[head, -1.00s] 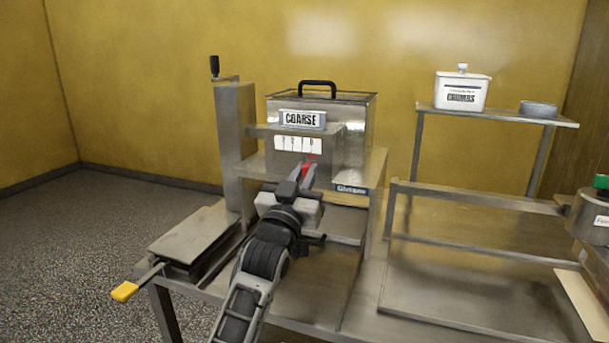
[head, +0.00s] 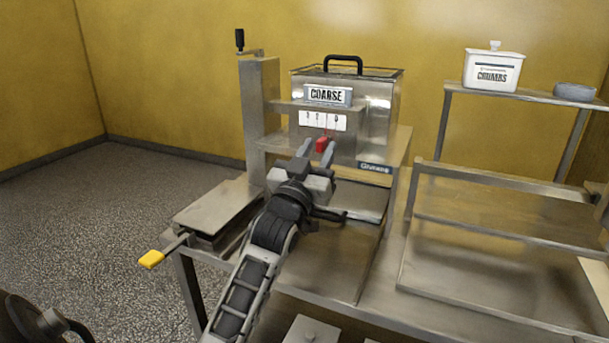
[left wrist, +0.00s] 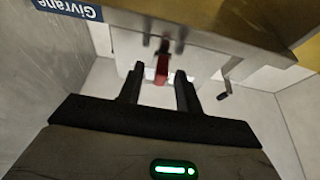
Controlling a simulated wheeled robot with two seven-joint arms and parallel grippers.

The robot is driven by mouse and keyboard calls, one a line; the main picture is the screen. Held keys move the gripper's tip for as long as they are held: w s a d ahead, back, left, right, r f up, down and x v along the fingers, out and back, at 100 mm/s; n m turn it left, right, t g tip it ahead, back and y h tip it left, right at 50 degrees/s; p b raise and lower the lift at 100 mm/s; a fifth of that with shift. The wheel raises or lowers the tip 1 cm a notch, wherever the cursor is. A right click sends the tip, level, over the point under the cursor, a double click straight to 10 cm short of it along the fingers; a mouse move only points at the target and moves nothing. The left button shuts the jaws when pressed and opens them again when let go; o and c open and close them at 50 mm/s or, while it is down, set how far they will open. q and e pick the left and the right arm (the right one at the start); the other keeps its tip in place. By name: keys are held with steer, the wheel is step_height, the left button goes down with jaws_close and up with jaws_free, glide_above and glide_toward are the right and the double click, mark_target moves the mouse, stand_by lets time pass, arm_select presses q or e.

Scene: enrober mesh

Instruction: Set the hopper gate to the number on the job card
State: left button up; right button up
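The steel hopper (head: 375,105) has a black top handle and a sign reading COARSE (head: 328,95). Below the sign is a white number scale (head: 312,119); its small digits are hard to read. A red gate knob (head: 321,145) sits just under the scale, right of its middle. My left gripper (head: 316,152) is open, its fingers on either side of the knob, without a clear grip. In the left wrist view the red knob (left wrist: 162,69) shows between the spread fingertips (left wrist: 159,77), with gaps at both sides. No readable job card shows.
A yellow-handled lever (head: 151,259) sticks out at the left of the steel table. A crank (head: 240,42) tops the post left of the hopper. A tub labelled CRUMBS (head: 493,72) and a grey bowl (head: 575,91) stand on the right shelf. Low rails (head: 490,233) border the right tray.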

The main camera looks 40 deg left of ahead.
arm_select(q)
steer(key=b+v, duration=0.2)
steer(key=v, duration=1.3)
steer(key=shift+s+b, duration=0.15)
steer(key=shift+b, duration=0.25)
steer(key=shift+d, duration=0.1)
